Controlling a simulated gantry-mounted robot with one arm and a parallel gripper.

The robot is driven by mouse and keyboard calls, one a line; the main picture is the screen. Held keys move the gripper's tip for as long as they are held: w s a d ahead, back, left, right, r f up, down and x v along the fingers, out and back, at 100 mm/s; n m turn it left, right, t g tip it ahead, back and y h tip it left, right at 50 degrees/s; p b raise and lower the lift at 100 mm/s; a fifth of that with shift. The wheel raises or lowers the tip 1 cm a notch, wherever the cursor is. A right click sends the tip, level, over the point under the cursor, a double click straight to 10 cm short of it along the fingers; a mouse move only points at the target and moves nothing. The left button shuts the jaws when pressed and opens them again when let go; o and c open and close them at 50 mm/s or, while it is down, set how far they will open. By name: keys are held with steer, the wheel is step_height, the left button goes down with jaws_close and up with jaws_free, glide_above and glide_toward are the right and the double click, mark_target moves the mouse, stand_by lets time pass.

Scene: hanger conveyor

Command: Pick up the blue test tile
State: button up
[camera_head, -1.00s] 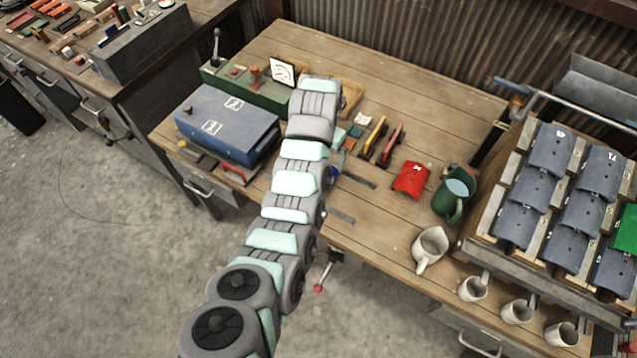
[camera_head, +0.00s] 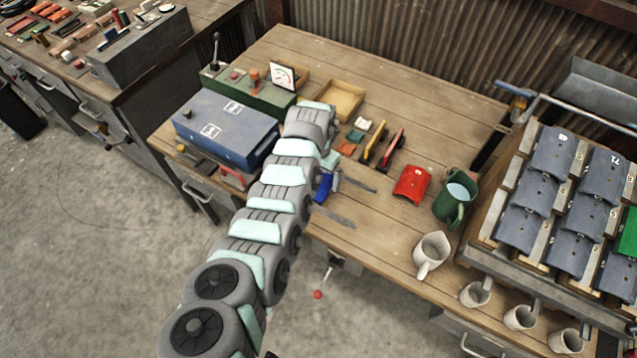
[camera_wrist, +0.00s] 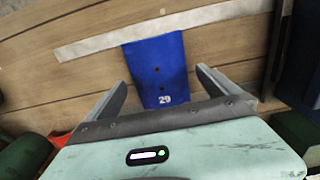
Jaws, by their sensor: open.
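The blue test tile (camera_wrist: 165,60) lies on the wooden bench in the wrist view, with two dark holes and a white "29" at its near end. Its far end is close to a pale flat strip. My gripper (camera_wrist: 160,76) is open, with one finger on each side of the tile in the picture and nothing gripped. I cannot tell the height of the fingertips above the bench. In the head view the tile (camera_head: 323,187) shows as a blue patch beside my arm, which partly hides it. The fingers are not clear there.
Two flat strips (camera_head: 335,217) lie near the tile. A blue case (camera_head: 225,128) is to the left, and a wooden tray (camera_head: 338,98) lies behind.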

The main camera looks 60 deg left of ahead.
steer(key=shift+f, duration=1.1)
steer(key=shift+c, duration=0.6)
steer(key=c, duration=1.4)
steer(key=shift+r, duration=0.15)
steer(key=shift+c, duration=0.2)
